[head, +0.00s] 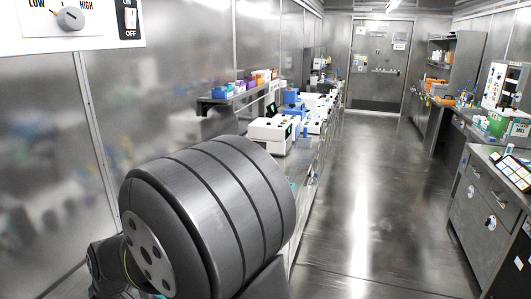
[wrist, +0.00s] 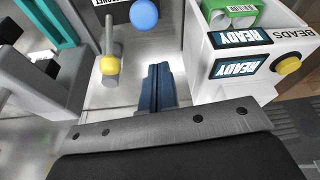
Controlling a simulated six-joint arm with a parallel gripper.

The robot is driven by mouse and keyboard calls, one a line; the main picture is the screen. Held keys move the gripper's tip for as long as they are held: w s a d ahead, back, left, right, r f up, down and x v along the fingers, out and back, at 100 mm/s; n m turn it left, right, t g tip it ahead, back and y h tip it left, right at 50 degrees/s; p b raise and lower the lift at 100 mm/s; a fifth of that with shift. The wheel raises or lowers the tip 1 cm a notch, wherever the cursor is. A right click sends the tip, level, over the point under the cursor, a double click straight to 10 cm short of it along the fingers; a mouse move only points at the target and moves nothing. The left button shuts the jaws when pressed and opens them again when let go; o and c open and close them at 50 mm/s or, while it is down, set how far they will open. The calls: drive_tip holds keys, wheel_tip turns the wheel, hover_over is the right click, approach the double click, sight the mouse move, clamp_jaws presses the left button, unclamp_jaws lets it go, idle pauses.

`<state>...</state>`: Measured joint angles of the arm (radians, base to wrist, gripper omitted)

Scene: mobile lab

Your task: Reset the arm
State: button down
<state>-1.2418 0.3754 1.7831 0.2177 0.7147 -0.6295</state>
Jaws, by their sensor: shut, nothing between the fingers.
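My gripper (wrist: 157,85) shows in the wrist view, with its two dark blue fingers together and nothing between them. It points over a pale metallic surface between a grey device (wrist: 40,95) on the left and a white box (wrist: 250,60) on the right. In the head view a large dark grey rounded link of my arm fills the lower left. The gripper itself does not show there.
Near the fingers stand a post with a yellow ball (wrist: 109,65) and a blue ball (wrist: 144,14). The white box has READY labels, a yellow button (wrist: 288,65) and a green item (wrist: 232,14). The aisle floor (head: 365,200) is clear, with benches along both sides.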

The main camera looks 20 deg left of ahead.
drive_tip(key=a+f+h, duration=0.3)
drive_tip(key=a+f, duration=0.1)
drive_tip(key=a, duration=0.6)
wheel_tip(320, 180, up, 6)
drive_tip(key=shift+w, duration=0.15)
drive_tip(key=shift+d, duration=0.1)
